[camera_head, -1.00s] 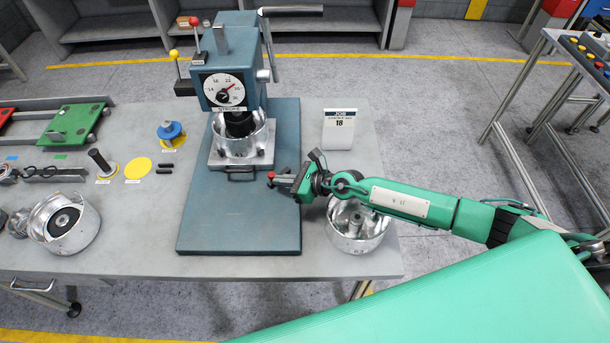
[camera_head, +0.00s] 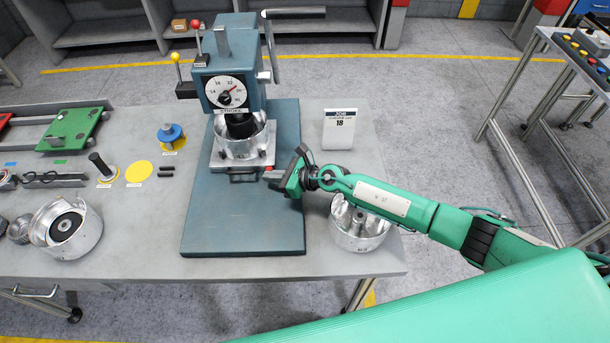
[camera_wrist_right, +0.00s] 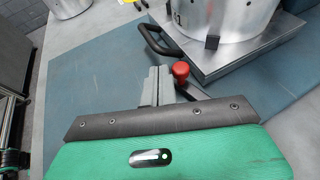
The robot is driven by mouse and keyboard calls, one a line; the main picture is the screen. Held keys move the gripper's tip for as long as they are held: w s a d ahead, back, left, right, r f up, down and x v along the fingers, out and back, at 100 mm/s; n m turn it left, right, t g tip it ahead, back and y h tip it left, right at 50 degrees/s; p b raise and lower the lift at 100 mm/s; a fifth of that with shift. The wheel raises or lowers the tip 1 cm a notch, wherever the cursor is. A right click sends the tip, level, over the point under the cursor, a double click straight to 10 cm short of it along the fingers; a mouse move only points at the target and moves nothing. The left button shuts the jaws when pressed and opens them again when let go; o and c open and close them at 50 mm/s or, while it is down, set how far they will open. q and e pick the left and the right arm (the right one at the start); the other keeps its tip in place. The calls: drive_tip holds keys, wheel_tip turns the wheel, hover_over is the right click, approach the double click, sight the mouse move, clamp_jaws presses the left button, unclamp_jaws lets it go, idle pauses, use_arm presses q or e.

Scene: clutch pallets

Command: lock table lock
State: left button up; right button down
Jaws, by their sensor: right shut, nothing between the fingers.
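The table lock is a small lever with a red knob (camera_wrist_right: 181,71) beside the press's metal sliding plate (camera_wrist_right: 225,60). In the head view the red knob (camera_head: 269,168) shows at the plate's front right corner (camera_head: 267,160). My right gripper (camera_head: 268,176) is just in front of it, low over the blue base (camera_head: 225,225). In the right wrist view its two grey fingers (camera_wrist_right: 158,84) are together and empty, close to the left of the knob. I cannot tell whether they touch it. My left gripper is not in view.
A metal housing (camera_head: 240,145) sits on the plate under the press head (camera_head: 230,92), with a black handle (camera_head: 243,179) in front. Another housing (camera_head: 358,232) stands right of the base, below my right arm. A job sign (camera_head: 339,130) stands behind the arm.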

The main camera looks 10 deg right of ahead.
drive_tip(key=shift+w+a, duration=0.35)
drive_tip(key=shift+w, duration=0.1)
drive_tip(key=shift+w, duration=0.1)
idle(0.5)
